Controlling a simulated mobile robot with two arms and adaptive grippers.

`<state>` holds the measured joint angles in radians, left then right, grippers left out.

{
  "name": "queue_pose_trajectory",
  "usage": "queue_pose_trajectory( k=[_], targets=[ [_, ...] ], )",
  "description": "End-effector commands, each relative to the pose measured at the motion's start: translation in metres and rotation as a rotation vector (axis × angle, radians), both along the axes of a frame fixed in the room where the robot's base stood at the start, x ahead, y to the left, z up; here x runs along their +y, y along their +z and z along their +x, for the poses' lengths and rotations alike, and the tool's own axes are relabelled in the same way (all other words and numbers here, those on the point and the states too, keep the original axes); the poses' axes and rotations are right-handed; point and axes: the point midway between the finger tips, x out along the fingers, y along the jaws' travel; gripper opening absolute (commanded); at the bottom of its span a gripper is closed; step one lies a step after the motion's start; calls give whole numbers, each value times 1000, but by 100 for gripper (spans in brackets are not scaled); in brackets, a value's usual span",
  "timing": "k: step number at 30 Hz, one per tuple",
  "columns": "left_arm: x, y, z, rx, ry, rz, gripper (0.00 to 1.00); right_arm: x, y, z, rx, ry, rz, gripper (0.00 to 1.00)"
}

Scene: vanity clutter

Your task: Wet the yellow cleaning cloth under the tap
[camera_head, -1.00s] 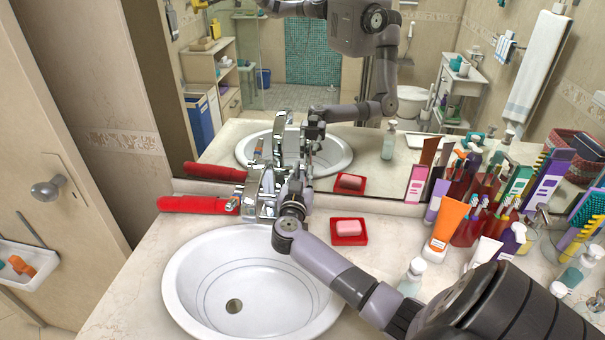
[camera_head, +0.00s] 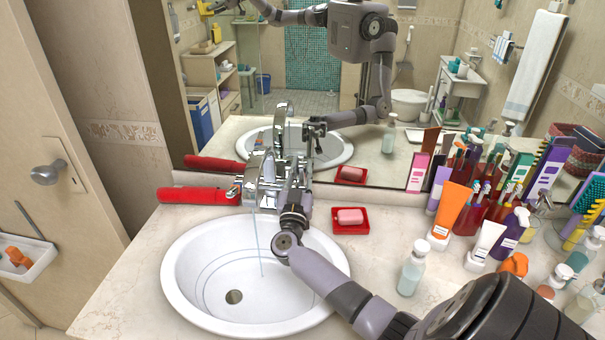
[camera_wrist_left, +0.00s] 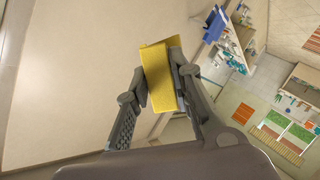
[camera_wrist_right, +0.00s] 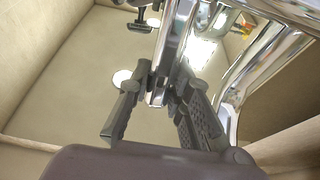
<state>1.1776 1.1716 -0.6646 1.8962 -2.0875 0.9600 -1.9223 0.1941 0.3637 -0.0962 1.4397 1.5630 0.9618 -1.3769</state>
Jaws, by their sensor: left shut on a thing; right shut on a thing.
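The chrome tap (camera_head: 252,188) stands at the back of the white sink (camera_head: 185,265). A thin stream of water (camera_head: 259,245) falls from it into the basin. My right gripper (camera_head: 292,172) is at the right side of the tap. In the right wrist view, my right gripper (camera_wrist_right: 160,92) is shut on a chrome tap part (camera_wrist_right: 157,97). In the left wrist view, my left gripper (camera_wrist_left: 162,78) is shut on the yellow cleaning cloth (camera_wrist_left: 158,75), held up in the air. The left arm shows in the head view only as a reflection.
A red-handled item (camera_head: 198,196) lies left of the tap. A pink soap on a red dish (camera_head: 350,226) is right of the sink. Bottles and tubes, including an orange tube (camera_head: 450,212), crowd the right counter. The mirror (camera_head: 300,100) stands behind the counter.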

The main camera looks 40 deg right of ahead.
Motion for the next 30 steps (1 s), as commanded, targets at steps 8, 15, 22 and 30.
queue_pose_trajectory(
  k=[8,15,22,30],
  targets=[
    [0,1,0,-1,1,0,0,-1,0,0,-2,-1,-1,0],
    [0,1,0,-1,1,0,0,-1,0,0,-1,-2,0,33],
    [0,1,0,-1,1,0,0,-1,0,0,-1,-2,0,40],
    [0,1,0,-1,1,0,0,5,-4,-5,1,0,2,40]
  ],
)
